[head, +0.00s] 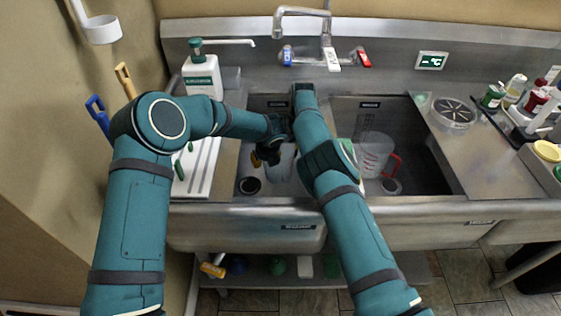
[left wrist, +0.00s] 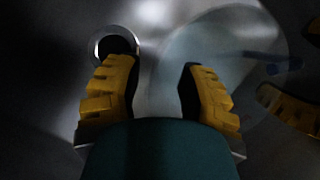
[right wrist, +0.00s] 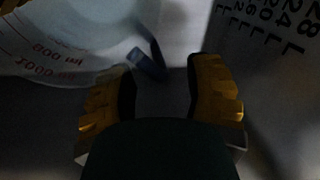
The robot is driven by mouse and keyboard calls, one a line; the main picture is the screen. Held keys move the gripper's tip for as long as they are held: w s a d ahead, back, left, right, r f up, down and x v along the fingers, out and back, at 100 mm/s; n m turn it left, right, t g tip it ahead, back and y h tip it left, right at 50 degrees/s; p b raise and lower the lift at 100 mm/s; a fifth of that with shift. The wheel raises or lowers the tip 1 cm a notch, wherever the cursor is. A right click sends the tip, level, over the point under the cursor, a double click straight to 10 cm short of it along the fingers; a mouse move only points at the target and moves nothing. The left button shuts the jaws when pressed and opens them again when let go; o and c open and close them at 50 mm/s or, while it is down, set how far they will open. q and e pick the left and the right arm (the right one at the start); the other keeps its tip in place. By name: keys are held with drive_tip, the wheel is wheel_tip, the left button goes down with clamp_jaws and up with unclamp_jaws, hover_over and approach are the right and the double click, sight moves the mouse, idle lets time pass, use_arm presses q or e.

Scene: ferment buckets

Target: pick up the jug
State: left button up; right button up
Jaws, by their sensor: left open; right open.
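A clear measuring jug with a red handle (head: 374,153) stands in the right sink basin. A pale translucent vessel (head: 284,165) is in the left basin, partly hidden by my arms. The left wrist view shows a round clear vessel (left wrist: 205,60) with a dark blue part. The right wrist view shows a clear vessel with ml marks (right wrist: 45,50) at the left and a small blue part (right wrist: 147,64) beyond the fingertips. My left gripper (head: 266,158) is open over the left basin; its fingers (left wrist: 160,70) hold nothing. My right gripper (right wrist: 163,75) is open and empty, hidden in the head view.
A drain (left wrist: 115,45) lies beyond the left fingers. The tap (head: 325,40) stands behind the basins. A soap bottle (head: 202,78) and white board (head: 196,168) are left.

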use_arm(q)
drive_tip(key=shift+x, duration=1.1)
use_arm(e)
drive_tip(key=shift+w+f, duration=0.2)
drive_tip(key=shift+f, duration=0.85)
use_arm(q)
drive_tip(key=shift+c, duration=0.4)
use_arm(e)
drive_tip(key=shift+c, duration=0.3)
use_arm(q)
drive_tip(key=c, duration=0.5)
use_arm(e)
drive_tip(key=c, duration=0.6)
use_arm(q)
clamp_jaws()
use_arm(e)
clamp_jaws()
use_arm(q)
drive_tip(key=shift+r, duration=0.1)
use_arm(e)
drive_tip(key=shift+r, duration=0.1)
